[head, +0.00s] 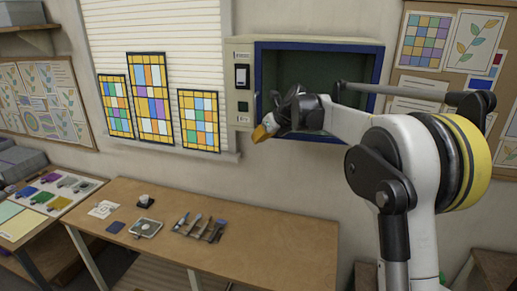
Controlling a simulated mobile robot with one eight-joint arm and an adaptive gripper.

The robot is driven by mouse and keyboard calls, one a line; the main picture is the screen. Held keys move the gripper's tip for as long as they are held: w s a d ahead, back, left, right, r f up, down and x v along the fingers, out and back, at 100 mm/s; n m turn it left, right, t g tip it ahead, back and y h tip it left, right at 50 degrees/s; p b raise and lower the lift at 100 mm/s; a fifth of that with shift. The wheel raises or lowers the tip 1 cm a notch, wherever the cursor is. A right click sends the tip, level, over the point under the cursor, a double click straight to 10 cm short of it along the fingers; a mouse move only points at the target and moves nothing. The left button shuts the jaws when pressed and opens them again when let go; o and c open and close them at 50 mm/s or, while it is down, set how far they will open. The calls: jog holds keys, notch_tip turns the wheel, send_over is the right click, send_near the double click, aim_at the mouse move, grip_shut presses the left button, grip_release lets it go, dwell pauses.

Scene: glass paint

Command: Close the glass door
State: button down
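A pale wall cabinet (243,53) with a dark blue frame (320,46) around its opening hangs behind my arm. Its dark green inside (310,68) shows, so the front appears open. I cannot make out a glass pane clearly. A grey horizontal bar (410,92) with dark end pieces crosses at the right of the opening; I cannot tell whether it belongs to the door. My gripper (264,131) is in front of the cabinet's lower left part, its orange tip pointing down-left. Nothing shows held in it, and its finger gap cannot be made out. My arm hides the cabinet's lower right.
A wooden table (270,250) below holds several tools (200,228), a grey tray (146,228) and small items. Coloured glass panels (150,98) stand at the window sill. A pinboard (405,85) hangs at the right. The air left of my gripper looks clear.

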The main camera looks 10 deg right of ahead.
jog(key=w, duration=0.1)
jog(key=w+d, duration=0.1)
jog(key=w, duration=0.1)
jog(key=shift+w+d+r, duration=0.15)
jog(key=shift+w+r, duration=0.05)
jog(key=shift+r, duration=0.05)
dwell(0.4)
